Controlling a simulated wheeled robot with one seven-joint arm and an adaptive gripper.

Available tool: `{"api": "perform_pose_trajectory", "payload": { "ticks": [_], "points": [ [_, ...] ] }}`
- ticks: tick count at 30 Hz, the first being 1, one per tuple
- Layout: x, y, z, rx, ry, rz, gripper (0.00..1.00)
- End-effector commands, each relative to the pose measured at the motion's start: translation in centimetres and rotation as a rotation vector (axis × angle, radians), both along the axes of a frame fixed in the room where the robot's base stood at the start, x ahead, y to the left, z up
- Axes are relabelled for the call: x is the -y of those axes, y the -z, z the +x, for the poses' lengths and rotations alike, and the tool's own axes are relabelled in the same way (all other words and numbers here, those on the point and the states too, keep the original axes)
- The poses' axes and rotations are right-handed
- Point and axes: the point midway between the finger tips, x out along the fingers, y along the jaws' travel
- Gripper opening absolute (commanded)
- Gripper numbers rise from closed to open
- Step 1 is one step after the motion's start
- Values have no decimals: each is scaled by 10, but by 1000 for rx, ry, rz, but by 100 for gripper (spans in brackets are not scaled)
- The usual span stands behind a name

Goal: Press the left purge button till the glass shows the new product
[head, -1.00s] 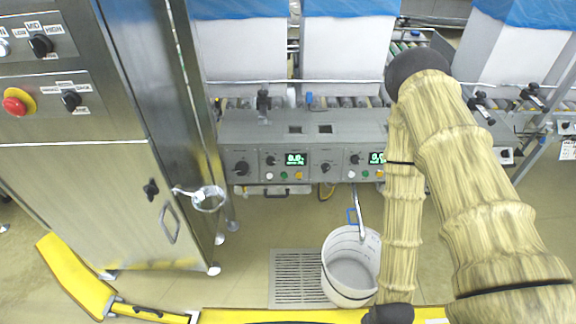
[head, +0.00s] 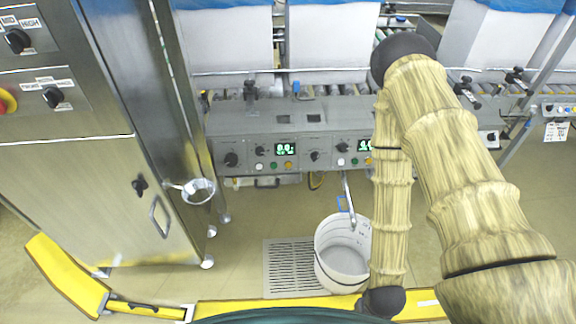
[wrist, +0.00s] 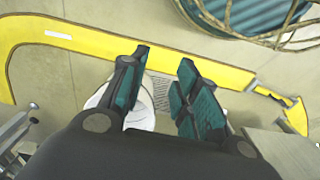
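The grey control panel (head: 300,150) runs across the head view below the white boxes. Its left unit has a lit green display (head: 285,149), a white button (head: 259,167), a green button (head: 274,166) and an orange button (head: 289,165). Labels are too small to read, so I cannot tell which is the purge button. A thin pipe (head: 348,197) comes down from the panel toward a white bucket (head: 340,270); no product is clearly seen in any glass. My gripper (wrist: 165,60) is open and empty in the wrist view, above the floor, away from the panel; it is outside the head view.
A tall steel cabinet (head: 90,185) stands at the left, with a ring-shaped holder (head: 198,190) on its side. A yellow floor barrier (head: 240,308) runs along the near side. A floor grate (head: 290,268) lies beside the bucket. Floor below the panel's left part is clear.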

Motion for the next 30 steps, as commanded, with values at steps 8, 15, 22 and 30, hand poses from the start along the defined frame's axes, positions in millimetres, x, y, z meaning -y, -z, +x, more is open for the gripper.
{"api": "perform_pose_trajectory", "payload": {
  "ticks": [8,15,22,30],
  "points": [
    [0,0,0,0,0,0,31],
    [0,0,0,0,0,0,0],
    [0,0,0,0,0,0,0],
    [0,0,0,0,0,0,0]
  ]
}}
